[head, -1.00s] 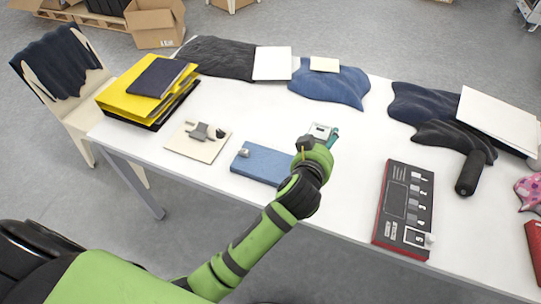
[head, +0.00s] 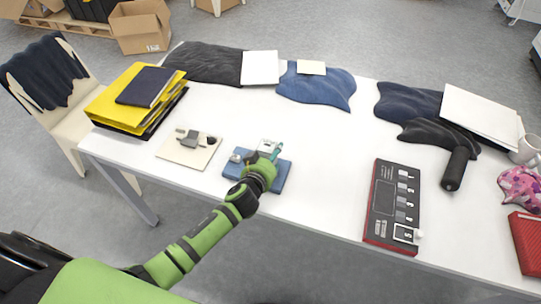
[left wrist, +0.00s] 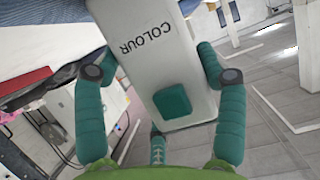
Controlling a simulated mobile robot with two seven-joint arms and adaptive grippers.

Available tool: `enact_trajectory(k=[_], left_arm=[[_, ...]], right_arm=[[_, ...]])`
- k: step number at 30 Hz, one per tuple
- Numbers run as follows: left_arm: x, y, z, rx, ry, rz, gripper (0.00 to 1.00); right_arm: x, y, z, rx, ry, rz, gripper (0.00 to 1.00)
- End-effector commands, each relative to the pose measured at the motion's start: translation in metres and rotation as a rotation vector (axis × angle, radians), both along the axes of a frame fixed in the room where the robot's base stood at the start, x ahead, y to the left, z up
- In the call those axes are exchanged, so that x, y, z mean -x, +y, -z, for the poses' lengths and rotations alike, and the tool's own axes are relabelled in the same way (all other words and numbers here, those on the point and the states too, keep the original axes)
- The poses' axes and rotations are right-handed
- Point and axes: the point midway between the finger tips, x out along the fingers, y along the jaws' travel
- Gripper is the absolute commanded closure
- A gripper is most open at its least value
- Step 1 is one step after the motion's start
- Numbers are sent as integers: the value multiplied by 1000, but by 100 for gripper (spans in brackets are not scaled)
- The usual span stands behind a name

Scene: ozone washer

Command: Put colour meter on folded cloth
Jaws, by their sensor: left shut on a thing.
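The colour meter (head: 267,146) is a small pale box. In the left wrist view the meter (left wrist: 160,60) shows "COLOUR" lettering and a teal button. My left gripper (head: 270,155) is shut on it, with teal fingers on either side. The folded cloth (head: 280,180) is a flat blue pad on the white table. The gripper and meter are over the cloth, hiding its middle. I cannot tell whether the meter touches the cloth. My right gripper is not in view.
A small grey object (head: 237,157) is at the cloth's left end. A beige board (head: 175,152) with grey parts lies to the left. A red-edged control panel (head: 393,205) lies to the right. Dark and blue garments lie along the table's back. The table between is clear.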

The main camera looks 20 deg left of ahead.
Motion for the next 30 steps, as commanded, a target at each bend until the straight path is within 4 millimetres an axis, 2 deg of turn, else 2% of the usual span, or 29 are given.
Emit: enact_trajectory(k=[9, 10, 11, 12, 24, 30], left_arm=[[-1, 0, 1, 1, -4, 0, 75], [0, 0, 2, 1, -2, 0, 21], [0, 0, 1, 0, -2, 0, 9], [0, 0, 1, 0, -1, 0, 5], [0, 0, -2, -1, -1, 0, 5], [21, 0, -8, 2, 0, 0, 5]], right_arm=[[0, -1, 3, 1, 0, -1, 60], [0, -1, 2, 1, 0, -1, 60], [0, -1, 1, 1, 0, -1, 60], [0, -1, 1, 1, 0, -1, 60], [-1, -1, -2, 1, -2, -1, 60], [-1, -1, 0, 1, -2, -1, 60]])
